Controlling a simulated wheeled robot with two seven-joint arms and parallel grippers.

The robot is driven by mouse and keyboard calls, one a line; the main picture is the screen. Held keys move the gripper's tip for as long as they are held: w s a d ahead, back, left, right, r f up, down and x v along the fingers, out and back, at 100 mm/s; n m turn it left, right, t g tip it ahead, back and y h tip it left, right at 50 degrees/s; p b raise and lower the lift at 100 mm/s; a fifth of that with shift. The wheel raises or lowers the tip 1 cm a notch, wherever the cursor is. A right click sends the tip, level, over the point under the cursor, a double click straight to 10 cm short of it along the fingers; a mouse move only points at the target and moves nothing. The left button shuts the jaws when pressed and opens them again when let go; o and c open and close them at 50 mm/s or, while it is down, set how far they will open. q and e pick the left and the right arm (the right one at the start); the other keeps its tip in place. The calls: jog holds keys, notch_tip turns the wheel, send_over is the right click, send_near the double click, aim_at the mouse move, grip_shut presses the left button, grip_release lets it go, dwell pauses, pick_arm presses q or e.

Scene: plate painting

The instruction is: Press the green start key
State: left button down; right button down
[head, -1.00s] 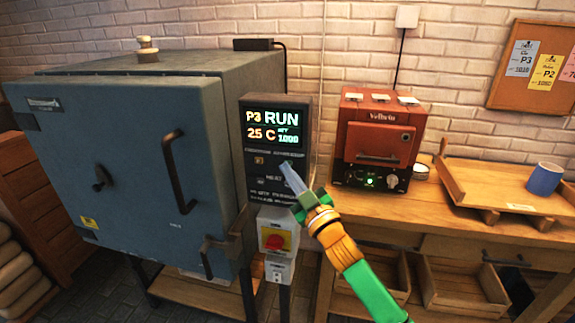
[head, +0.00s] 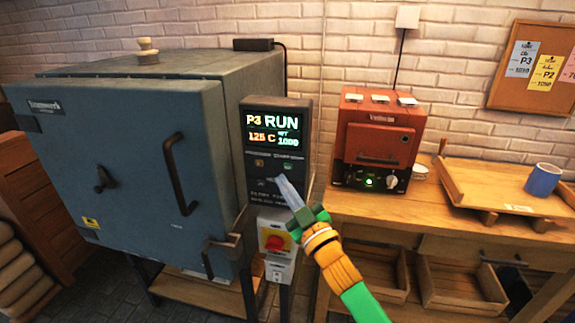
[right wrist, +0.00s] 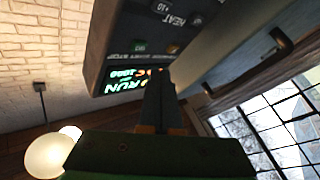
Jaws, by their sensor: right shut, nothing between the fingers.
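The large blue-grey kiln (head: 120,150) stands at the left with its door shut. Its control panel (head: 250,187) has a lit display (head: 274,131) reading P3 RUN, 125 C, set 1000. The green start key (head: 287,166) shows just below the display, at the right; it also shows in the right wrist view (right wrist: 140,47). My right gripper (head: 282,182) is shut and empty, its tips just below the green key and in front of the lower keys. In the right wrist view the closed fingers (right wrist: 159,88) point at the panel, apart from the green key. My left gripper is out of view.
A red switch on a yellow plate (head: 265,240) sits below the panel. A small red kiln (head: 376,140) with a green light stands on the wooden bench. A wooden tray (head: 470,185) and blue mug (head: 543,179) are at the right. The kiln's door handle (head: 180,175) juts out.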

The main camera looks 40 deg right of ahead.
jog(key=shift+s+a, duration=0.85)
jog(key=shift+a, duration=0.15)
notch_tip(320, 180, down, 22)
jog(key=m+g, duration=0.1)
jog(key=g, duration=0.5)
jog(key=s+a+f+m+g+y, duration=0.1)
jog(key=s+a+f+g, duration=0.2)
jog(key=f, duration=0.5)
jog(key=s+a+f+g, duration=0.1)
jog(key=s+f+g, duration=0.1)
jog(key=s+f, duration=0.45)
jog(key=s+a+f+g, duration=0.2)
jog(key=s+f, duration=0.3)
jog(key=s, duration=0.4)
jog(key=s+a+f+g, duration=0.1)
jog(key=s+f+g, duration=0.3)
jog(key=s, duration=0.5)
jog(key=s+a+f+g+y, duration=0.1)
jog(key=s+a+f+g, duration=0.1)
jog(key=s+f, duration=0.6)
jog(key=shift+s+a+f+g, duration=0.3)
jog(key=shift+s+g, duration=0.3)
jog(key=shift+s, duration=0.35)
